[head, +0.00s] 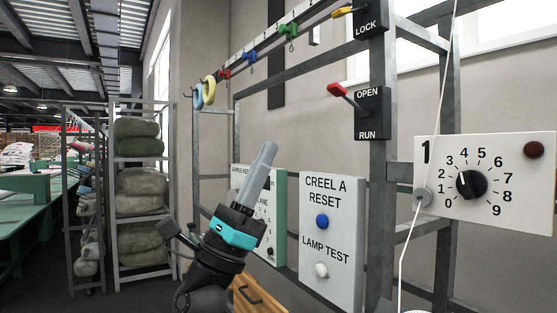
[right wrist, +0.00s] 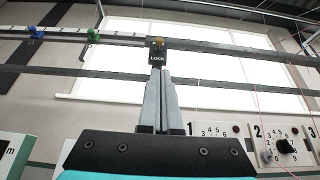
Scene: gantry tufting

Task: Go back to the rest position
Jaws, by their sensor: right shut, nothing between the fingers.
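My right gripper (head: 267,150) is in the head view, pointing up and slightly right, in front of the green-framed panel (head: 280,215) and left of the white CREEL A RESET panel (head: 331,275). Its fingers are closed together with nothing between them. In the right wrist view the gripper (right wrist: 160,85) also shows shut, its tips below the LOCK box (right wrist: 157,58) in the picture. It appears clear of the panels, though the exact gap cannot be told. My left gripper is not in view.
A metal frame carries the OPEN/RUN box with a red lever (head: 338,90) and a LOCK box with a yellow lever (head: 343,12). A numbered dial panel (head: 510,205) is at right. Shelves (head: 112,190) with green bundles stand at left. Dark floor is open at lower left.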

